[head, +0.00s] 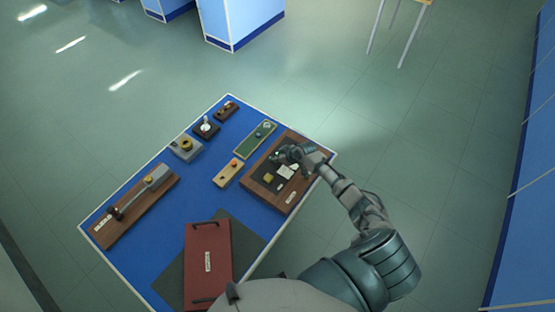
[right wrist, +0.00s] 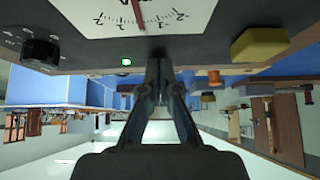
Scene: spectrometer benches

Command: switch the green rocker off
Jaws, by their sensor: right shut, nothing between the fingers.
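The wood-framed black panel (head: 258,187) lies at the right end of the blue table. My right gripper (head: 281,154) is over its far part, fingers shut and empty. A small green spot (head: 277,153) shows right at the fingertips. In the right wrist view a small bright green lit square (right wrist: 126,60) sits on the panel, just left of my shut fingertips (right wrist: 158,66). I cannot tell whether it is the rocker or a lamp, nor whether the fingers touch the panel. The gripper hides part of the panel. My left gripper is out of view.
The panel also carries a white meter (right wrist: 150,14), a black knob (right wrist: 42,48) and a yellow block (right wrist: 260,45). Beside it lie a green strip (head: 249,145) and a tan box with a red button (head: 227,174). A red case (head: 207,258) lies at the front.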

